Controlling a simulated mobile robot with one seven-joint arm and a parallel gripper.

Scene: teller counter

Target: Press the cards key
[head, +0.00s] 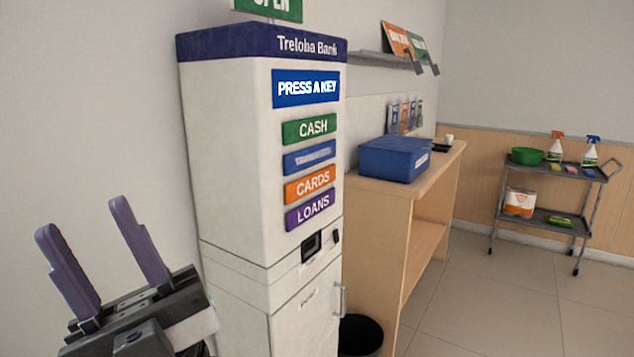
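The orange CARDS key (310,185) is the third of the coloured keys on the white Treloba Bank machine (235,150). Above it are the green CASH key (309,129) and a blue key (309,158) whose label is not legible. Below it is the purple LOANS key (310,211). A blue screen (306,88) above the keys reads "PRESS A KEY". My gripper (82,218) is at the lower left, its two purple fingers spread apart and pointing up. It is open and empty, left of the machine and apart from the keys.
A wooden counter (430,178) with a blue box (394,159) stands right of the machine. A black bin (361,335) is on the floor by it. A trolley (553,215) with spray bottles stands at the far right. The tiled floor between is clear.

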